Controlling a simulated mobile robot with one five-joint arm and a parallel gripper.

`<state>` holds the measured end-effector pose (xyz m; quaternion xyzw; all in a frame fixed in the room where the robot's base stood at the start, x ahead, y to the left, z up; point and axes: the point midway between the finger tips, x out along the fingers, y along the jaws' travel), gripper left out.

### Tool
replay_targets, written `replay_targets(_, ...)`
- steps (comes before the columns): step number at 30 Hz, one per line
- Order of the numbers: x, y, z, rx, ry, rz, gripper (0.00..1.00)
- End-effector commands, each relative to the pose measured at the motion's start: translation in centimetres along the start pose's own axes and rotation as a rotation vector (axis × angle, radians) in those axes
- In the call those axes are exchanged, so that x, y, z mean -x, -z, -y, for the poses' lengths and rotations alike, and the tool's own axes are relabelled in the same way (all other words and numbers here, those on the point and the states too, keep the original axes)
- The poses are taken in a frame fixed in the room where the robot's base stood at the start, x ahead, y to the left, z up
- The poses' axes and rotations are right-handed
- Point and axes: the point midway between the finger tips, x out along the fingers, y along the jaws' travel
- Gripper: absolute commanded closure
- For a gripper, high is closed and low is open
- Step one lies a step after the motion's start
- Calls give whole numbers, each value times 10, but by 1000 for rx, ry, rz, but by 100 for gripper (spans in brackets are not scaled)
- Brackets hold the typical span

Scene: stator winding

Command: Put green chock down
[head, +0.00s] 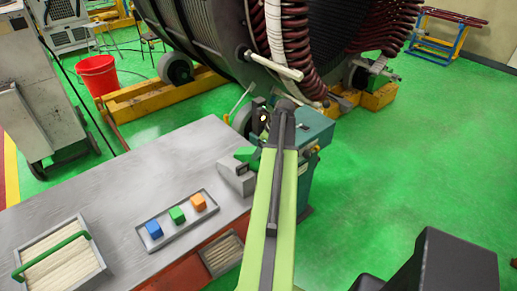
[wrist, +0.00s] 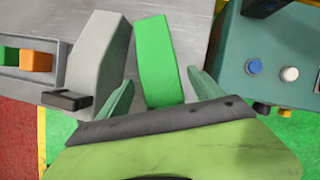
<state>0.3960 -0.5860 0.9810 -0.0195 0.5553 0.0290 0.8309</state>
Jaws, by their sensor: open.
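The green chock (wrist: 156,62) lies on the grey bench top, near its right end. In the wrist view it sits between the two spread fingers of my gripper (wrist: 160,92), with a visible gap on each side. My gripper is open, and its body hides the near end of the chock. In the head view the green chock (head: 244,154) shows partly, behind a grey block and left of my arm. My fingers are hard to make out there.
The grey block (wrist: 98,60) stands close on the left. A teal box (wrist: 270,60) with knobs is on the right. The bench (head: 130,180) holds a tray (head: 147,235) of blue, green and orange cubes and a crate (head: 98,262). The large stator (head: 205,40) stands behind.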

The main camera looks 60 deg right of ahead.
Motion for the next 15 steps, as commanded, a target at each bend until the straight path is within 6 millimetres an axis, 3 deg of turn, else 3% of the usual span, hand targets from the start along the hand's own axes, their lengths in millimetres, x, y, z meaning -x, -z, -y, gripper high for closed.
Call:
replay_targets(1, 23, -4, 0, -1, 0, 0, 24)
replay_targets(7, 70, -4, -1, -1, 0, 0, 24)
replay_targets(11, 86, -3, 0, 1, 0, 0, 24)
replay_targets(15, 87, -1, 0, 1, 0, 0, 24)
